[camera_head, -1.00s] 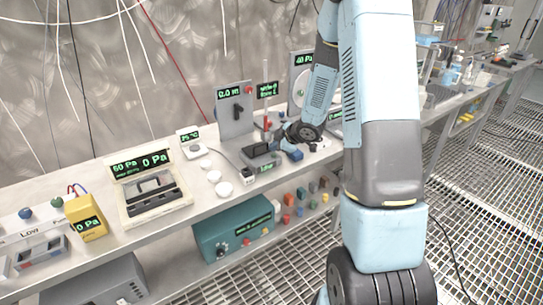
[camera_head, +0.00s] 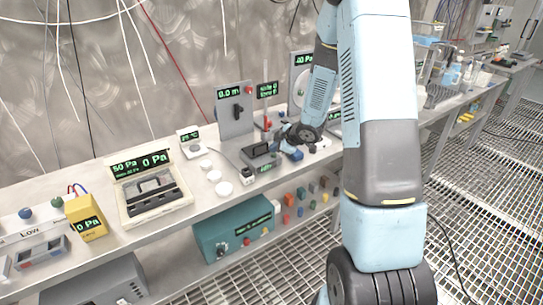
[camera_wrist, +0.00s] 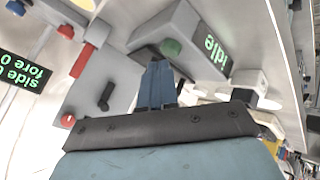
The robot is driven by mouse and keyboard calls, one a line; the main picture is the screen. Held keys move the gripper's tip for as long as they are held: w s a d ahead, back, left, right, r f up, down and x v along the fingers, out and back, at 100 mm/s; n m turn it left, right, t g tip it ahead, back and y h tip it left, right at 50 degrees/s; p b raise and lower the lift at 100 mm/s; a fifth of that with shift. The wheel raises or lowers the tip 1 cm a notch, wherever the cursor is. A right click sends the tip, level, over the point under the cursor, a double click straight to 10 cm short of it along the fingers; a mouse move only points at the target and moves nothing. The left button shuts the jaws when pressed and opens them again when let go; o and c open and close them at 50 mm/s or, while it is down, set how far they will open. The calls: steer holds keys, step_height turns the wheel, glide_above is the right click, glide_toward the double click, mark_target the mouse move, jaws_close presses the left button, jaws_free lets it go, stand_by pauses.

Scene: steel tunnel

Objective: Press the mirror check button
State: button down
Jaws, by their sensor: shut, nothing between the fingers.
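A grey box (camera_wrist: 185,40) with a green "Idle" display fills the upper middle of the wrist view. A green round button (camera_wrist: 171,47) and a dark part sit on its face. In the head view this box (camera_head: 262,153) stands on the bench. No label names the mirror check button, so I cannot tell which button it is. My gripper (camera_wrist: 158,68) is shut and empty, its blue fingertips just short of the green button in the picture; I cannot tell whether they touch. In the head view my gripper (camera_head: 292,152) is beside the box's right side.
A red-handled post (camera_wrist: 85,55), a black lever (camera_wrist: 106,97) and a "side 0, fore 0" display (camera_wrist: 22,72) are left of my fingers. Grey panels with displays (camera_head: 235,110) stand behind the box. White discs (camera_head: 223,188) lie to its left on the bench.

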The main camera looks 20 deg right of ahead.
mark_target(276, 155)
steer(key=shift+f, duration=0.4)
stand_by(0.6)
steer(key=shift+r, duration=0.85)
steer(key=shift+r, duration=2.5)
steer(key=shift+r, duration=0.1)
